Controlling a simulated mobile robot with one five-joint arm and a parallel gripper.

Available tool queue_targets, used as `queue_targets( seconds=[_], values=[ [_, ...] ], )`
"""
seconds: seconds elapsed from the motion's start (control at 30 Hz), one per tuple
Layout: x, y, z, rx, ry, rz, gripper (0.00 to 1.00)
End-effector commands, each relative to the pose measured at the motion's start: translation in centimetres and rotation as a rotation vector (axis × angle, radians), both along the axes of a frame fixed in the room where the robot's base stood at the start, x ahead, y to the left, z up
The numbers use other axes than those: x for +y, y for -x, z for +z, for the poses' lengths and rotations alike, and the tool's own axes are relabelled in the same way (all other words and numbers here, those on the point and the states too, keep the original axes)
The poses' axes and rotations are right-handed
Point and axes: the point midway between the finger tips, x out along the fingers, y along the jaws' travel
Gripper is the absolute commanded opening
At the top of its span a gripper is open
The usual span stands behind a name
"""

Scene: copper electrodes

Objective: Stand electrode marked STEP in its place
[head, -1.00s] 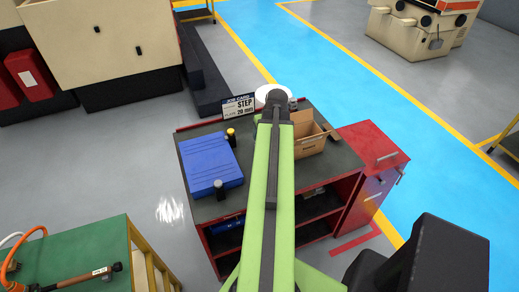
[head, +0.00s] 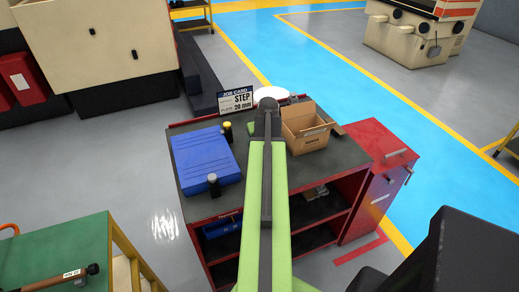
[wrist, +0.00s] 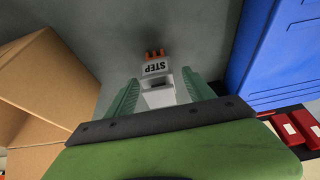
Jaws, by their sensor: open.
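The electrode marked STEP (wrist: 156,68) shows in the wrist view as a pale block with a black label and copper-coloured prongs at its far end. My gripper (wrist: 159,82) is open, with its green ridged fingers on either side of the block's near part. I cannot tell whether either finger touches it. A job card (head: 236,101) reading STEP and 20 mm stands at the bench's back edge. A white round plate (head: 271,92) lies behind the end of my arm, partly hidden.
The bench (head: 215,206) carries a blue case (head: 203,158) at left, small dark cylinders (head: 214,184) beside it, and an open cardboard box (head: 305,128) right of my arm. A red cabinet (head: 378,165) adjoins on the right. A green table (head: 60,250) stands at lower left.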

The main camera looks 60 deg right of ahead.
Motion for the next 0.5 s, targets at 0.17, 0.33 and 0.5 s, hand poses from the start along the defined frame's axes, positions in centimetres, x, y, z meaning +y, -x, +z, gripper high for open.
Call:
queue_targets(
  seconds=[0.17,0.33,0.5],
  values=[
    [-0.51,-0.56,-2.13,0.000,0.000,-0.001,0.62],
    [-0.47,-0.51,-1.82,0.000,0.000,-0.001,0.60],
    [-0.49,-0.48,-1.82,0.000,0.000,-0.001,0.38]
  ],
)
